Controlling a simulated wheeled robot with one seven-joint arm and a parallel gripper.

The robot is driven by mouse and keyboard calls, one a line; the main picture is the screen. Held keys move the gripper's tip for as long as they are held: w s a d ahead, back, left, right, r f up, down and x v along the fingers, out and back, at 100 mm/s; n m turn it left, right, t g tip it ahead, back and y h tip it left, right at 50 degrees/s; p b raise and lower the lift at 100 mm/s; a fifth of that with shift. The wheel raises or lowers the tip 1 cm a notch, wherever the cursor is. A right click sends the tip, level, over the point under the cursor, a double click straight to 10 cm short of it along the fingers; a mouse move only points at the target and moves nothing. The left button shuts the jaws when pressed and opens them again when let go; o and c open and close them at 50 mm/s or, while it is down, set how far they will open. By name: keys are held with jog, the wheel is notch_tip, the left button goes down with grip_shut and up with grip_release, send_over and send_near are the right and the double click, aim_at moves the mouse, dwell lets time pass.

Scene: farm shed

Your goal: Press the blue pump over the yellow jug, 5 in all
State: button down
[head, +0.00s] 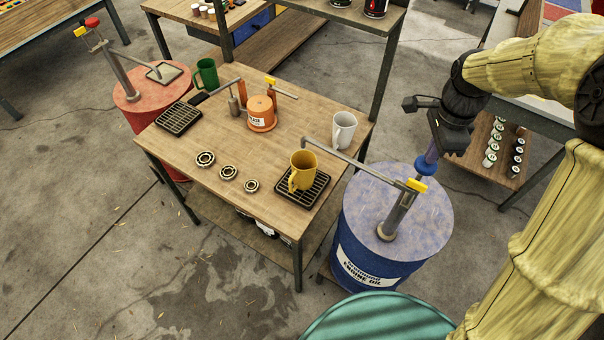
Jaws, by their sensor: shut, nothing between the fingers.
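The blue pump (397,213) stands on top of a blue engine oil drum (372,245). Its long spout reaches left and ends above the yellow jug (302,172). The yellow jug stands upright on a black drip grate at the table's right front. The pump has a yellow block at its head, and its lever rises to a blue knob (427,160). My gripper (438,146) is shut and empty, pointing down at the blue knob. It overlaps the knob's top in the picture; I cannot tell whether they touch.
A white jug (343,130), an orange canister (261,113) with a pump, a green jug (206,74), a second grate and three bearing rings are on the table (215,150). A red drum (152,92) stands at left. A teal drum (378,318) is in front.

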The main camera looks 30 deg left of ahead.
aim_at(425, 167)
jog(key=shift+f+b, duration=1.75)
jog(key=shift+f, duration=1)
jog(key=shift+s+f+b, duration=0.1)
jog(key=shift+f+b, duration=0.25)
jog(key=shift+f, duration=0.2)
jog(key=shift+r, duration=0.1)
jog(key=shift+r+p, duration=3.2)
jog(key=shift+r, duration=0.6)
jog(key=shift+f, duration=0.15)
jog(key=shift+f+b, duration=0.5)
jog(key=shift+f, duration=0.1)
